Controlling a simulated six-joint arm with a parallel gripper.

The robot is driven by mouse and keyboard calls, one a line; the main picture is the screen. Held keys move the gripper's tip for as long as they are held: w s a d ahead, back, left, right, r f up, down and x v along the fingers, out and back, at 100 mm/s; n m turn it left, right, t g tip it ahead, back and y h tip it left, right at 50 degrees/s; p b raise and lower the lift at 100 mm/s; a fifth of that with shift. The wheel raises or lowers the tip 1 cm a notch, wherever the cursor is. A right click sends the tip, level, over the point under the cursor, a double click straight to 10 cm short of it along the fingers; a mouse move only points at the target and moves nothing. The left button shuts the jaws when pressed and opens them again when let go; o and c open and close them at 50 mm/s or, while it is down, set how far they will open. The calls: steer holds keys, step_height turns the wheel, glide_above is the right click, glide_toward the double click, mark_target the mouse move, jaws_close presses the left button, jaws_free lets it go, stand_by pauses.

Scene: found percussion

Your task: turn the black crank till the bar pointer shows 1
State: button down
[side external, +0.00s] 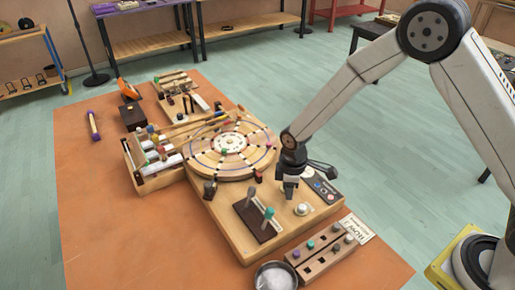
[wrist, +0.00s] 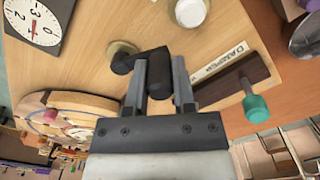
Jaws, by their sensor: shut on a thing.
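The black crank (wrist: 155,62) shows in the wrist view, with a round brass-coloured hub (wrist: 120,50) at its left end. My gripper (wrist: 160,82) is shut on the crank's handle, one finger on each side of it. In the side view my gripper (side external: 289,190) points down over the right part of the wooden board and hides most of the crank. A white dial plate (wrist: 35,27) with numbers, among them -3 and 0, and a thin red pointer lies at the wrist view's top left. The exact pointer reading is too small to tell.
A large round wooden disc (side external: 232,146) with pegs stands left of my gripper. A dark slotted plate with levers (side external: 257,222) and a white knob (side external: 302,209) are close by. A peg block (side external: 325,252) and a metal bowl (side external: 275,276) lie in front. The orange table's front left is clear.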

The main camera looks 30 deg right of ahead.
steer(key=shift+c, duration=2.2)
jaws_free()
steer(key=shift+r, duration=3.9)
steer(key=shift+d, duration=0.1)
steer(key=s+d+r+m+t, duration=0.1)
steer(key=s+d+r+m, duration=0.1)
steer(key=s+d+m, duration=0.3)
steer(key=s+d+r+m+t, duration=0.1)
steer(key=s+d+r+m, duration=0.2)
steer(key=s, duration=0.6)
steer(key=shift+s+d+m+t, duration=0.25)
steer(key=shift+d+m+t, duration=0.05)
steer(key=shift+d+m, duration=0.7)
